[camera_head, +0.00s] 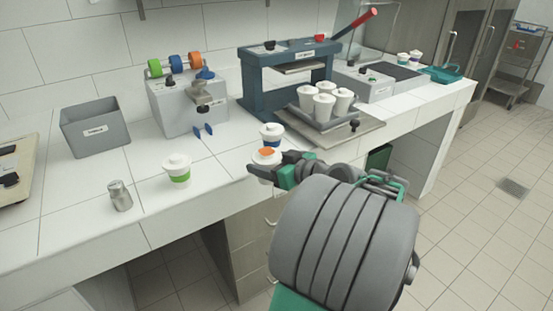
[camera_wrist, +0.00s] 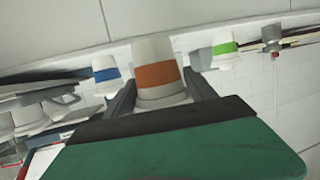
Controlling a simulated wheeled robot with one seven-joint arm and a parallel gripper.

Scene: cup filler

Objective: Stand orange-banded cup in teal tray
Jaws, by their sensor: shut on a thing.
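The orange-banded cup (camera_head: 264,159) is held in my gripper (camera_head: 267,167) near the front edge of the counter. In the wrist view the cup (camera_wrist: 155,49) sits between both fingers (camera_wrist: 161,88), its orange band clear. That view is upside down, and the cup lines up roughly with the standing cups behind it. Fingers partly cover it in the head view. I cannot tell whether it touches the counter. The teal tray (camera_head: 447,74) lies at the far right end of the counter, well away from my gripper.
A blue-banded cup (camera_head: 271,134) stands just behind the held cup. A green-banded cup (camera_head: 177,171) and a metal shaker (camera_head: 119,196) stand left. A blue press (camera_head: 262,91) with several white cups (camera_head: 324,106) and a grey machine (camera_head: 376,86) lie between here and the tray. Small banded cups (camera_head: 402,59) stand beside the tray.

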